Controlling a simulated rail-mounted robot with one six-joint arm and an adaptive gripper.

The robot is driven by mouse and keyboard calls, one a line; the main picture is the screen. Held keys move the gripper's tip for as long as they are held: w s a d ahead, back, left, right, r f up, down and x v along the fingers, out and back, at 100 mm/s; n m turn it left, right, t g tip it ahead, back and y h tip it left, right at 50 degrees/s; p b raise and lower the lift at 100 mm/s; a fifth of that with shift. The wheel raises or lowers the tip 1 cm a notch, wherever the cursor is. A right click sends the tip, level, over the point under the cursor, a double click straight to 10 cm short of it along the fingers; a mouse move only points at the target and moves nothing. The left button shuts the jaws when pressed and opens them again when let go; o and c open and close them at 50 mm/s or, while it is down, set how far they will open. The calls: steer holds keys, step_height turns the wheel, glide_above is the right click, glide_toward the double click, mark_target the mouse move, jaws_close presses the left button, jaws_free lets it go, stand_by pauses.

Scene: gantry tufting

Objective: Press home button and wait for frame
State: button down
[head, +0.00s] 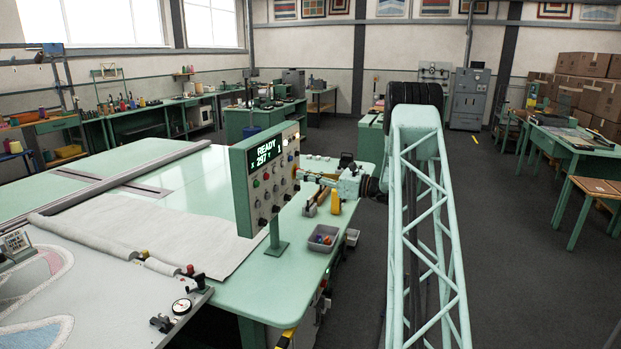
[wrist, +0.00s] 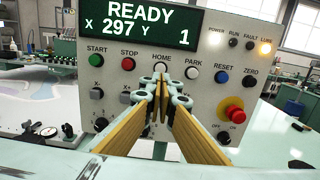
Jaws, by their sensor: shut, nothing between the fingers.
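The control panel (wrist: 215,100) fills much of the wrist view and stands on a post at the table edge in the head view (head: 262,176). Its display (wrist: 141,25) reads READY, X 297, Y 1. The white HOME button (wrist: 161,67) is in the top row between the red STOP button (wrist: 128,64) and the white PARK button (wrist: 192,73). My gripper (wrist: 162,85) is shut and empty, its tips just below the HOME button in the picture; I cannot tell whether they touch the panel. In the head view my gripper (head: 302,176) is at the panel's face.
A red emergency knob (wrist: 234,112) sits at the panel's lower right. A grey bin (head: 323,238) with small coloured items lies on the green table (head: 262,272) beside the panel. Pale cloth (head: 190,240) covers the table to the left.

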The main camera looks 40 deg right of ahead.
mark_target(277, 171)
steer(key=shift+x, duration=4.15)
steer(key=shift+a, duration=0.1)
